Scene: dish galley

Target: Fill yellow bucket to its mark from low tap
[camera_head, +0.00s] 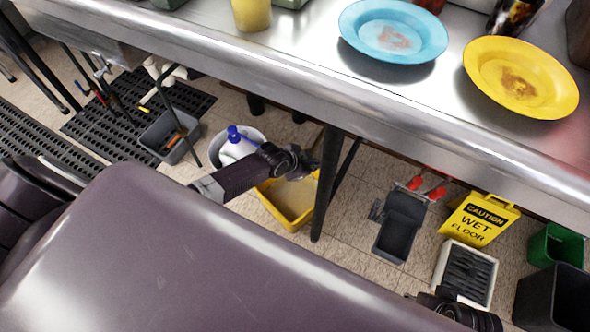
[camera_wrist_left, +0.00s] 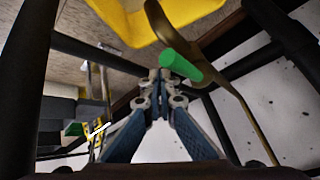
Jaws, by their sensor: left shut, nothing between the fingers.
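The yellow bucket (camera_head: 284,217) stands on the floor under the steel counter in the head view, partly behind my left arm. Its inside looks beige; I cannot make out a mark or the water level. Part of the bucket (camera_wrist_left: 130,22) also shows at the top of the left wrist view. There, a curved brass tap pipe (camera_wrist_left: 222,85) has a green handle (camera_wrist_left: 186,68). My left gripper (camera_wrist_left: 162,76) is shut and empty, its tips at the handle's near end; contact is unclear. It also shows above the bucket (camera_head: 304,162). My right gripper (camera_head: 465,311) is partly visible at the bottom edge.
A dark table leg (camera_head: 328,185) stands right beside the bucket. A white pail with a blue-capped bottle (camera_head: 236,147) is behind it. A grey dustpan-like bin (camera_head: 400,225) and a wet floor sign (camera_head: 480,218) stand to the right. Plates lie on the counter (camera_head: 310,60).

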